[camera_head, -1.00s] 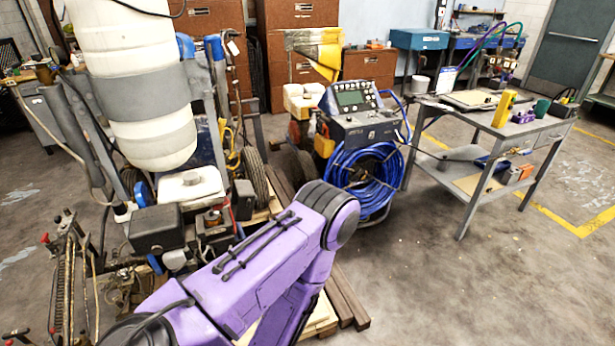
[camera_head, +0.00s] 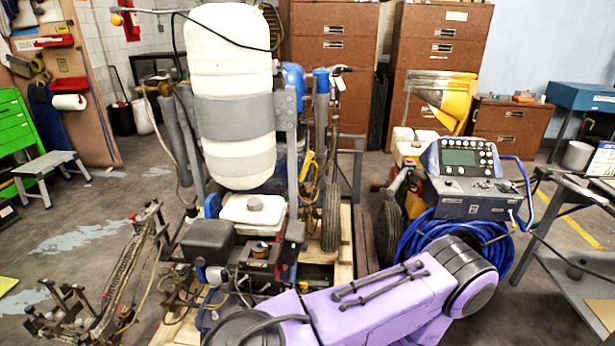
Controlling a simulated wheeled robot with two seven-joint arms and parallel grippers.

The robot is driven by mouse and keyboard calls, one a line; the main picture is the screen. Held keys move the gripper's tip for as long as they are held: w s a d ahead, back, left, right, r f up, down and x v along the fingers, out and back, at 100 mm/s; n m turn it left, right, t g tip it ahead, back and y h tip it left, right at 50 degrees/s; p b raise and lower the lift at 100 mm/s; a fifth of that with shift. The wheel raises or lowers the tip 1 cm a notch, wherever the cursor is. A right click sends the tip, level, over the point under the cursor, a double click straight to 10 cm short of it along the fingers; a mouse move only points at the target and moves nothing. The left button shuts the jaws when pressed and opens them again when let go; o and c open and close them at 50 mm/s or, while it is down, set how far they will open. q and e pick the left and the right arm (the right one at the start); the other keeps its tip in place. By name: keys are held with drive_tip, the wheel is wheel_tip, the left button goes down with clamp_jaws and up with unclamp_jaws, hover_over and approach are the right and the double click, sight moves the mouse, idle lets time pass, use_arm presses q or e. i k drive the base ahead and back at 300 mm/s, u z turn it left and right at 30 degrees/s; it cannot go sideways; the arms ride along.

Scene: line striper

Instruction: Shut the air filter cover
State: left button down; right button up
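The line striper stands at centre left, with a large white tank (camera_head: 232,110) strapped upright on its frame. Below the tank is its engine, with a white fuel tank (camera_head: 252,213) on top. A black box (camera_head: 207,241) on the engine's near left side looks like the air filter housing with its cover. I cannot tell from here whether that cover is fully seated. My purple arm crosses the lower front of the view, and its elbow hides part of the floor and the striper's lower right. Neither of my grippers shows.
A machine with a control panel (camera_head: 462,160) and a blue hose coil (camera_head: 425,240) stands right of the striper. A grey workbench (camera_head: 590,270) is at the right edge. A small step stool (camera_head: 50,172) is at far left.

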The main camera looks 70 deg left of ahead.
sight(293, 240)
drive_tip(key=u, duration=0.7)
drive_tip(key=i, duration=0.95)
drive_tip(key=u, duration=0.85)
